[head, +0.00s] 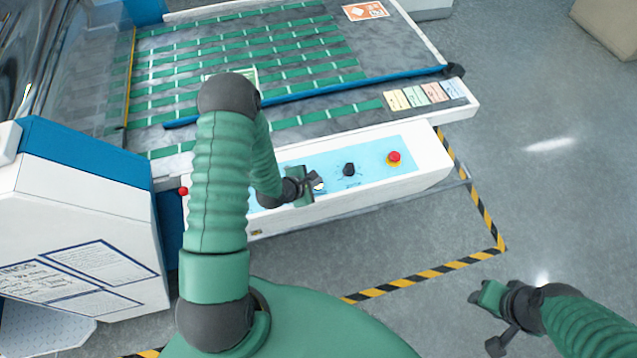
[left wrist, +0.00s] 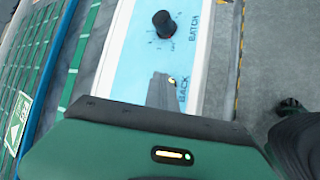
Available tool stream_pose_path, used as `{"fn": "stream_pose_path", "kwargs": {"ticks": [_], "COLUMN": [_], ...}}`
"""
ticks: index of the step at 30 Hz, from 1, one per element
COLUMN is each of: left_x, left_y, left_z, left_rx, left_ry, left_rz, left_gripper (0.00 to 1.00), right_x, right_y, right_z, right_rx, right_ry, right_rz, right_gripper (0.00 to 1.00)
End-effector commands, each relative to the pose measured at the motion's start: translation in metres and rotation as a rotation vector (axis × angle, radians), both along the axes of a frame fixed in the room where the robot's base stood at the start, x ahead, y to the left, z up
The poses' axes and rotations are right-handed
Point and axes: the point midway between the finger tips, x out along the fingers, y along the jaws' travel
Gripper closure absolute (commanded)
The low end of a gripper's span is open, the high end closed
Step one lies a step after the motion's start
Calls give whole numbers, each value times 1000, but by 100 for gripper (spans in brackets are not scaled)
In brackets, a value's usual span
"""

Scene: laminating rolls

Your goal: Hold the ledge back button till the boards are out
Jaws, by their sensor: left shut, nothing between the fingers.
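The ledge back button (left wrist: 173,81) is a small, partly hidden control with a yellowish glint beside the word BACK in the left wrist view. It is on the light blue strip of the white control panel (head: 422,175). My left gripper (head: 316,183) is shut and empty, with its tips over the panel at the button. The left wrist view shows the dark fingers (left wrist: 160,88) ending right at it; I cannot tell whether it is pressed in. My right gripper (head: 476,297) is off to the lower right over the floor; its finger opening is unclear. I make out no separate boards.
A black knob (head: 349,170) and a red emergency stop (head: 394,158) are on the panel. Behind it lies a grey bed with green strips (head: 290,75), crossed by a blue bar (head: 360,85).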

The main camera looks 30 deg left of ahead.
Motion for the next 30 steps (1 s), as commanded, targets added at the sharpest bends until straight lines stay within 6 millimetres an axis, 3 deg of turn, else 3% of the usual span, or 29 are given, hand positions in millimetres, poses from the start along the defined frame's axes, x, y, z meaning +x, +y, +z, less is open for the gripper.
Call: {"fn": "stream_pose_path", "kwargs": {"ticks": [7, 15, 26, 30], "left_x": [0, 0, 0, 0], "left_y": [0, 0, 0, 0], "left_z": [1, 17, 18, 30], "left_rx": [0, 0, 0, -1], "left_ry": [1, 1, 0, -1], "left_rz": [-1, 1, 0, 1], "left_gripper": [100, 100, 100, 100], "right_x": [0, 0, 0, 0], "right_y": [0, 0, 0, 0], "right_z": [2, 17, 17, 28], "right_rx": [0, 0, 0, 0], "right_ry": [0, 0, 0, 0], "right_rz": [0, 0, 0, 0], "right_gripper": [58, 58, 58, 58]}}
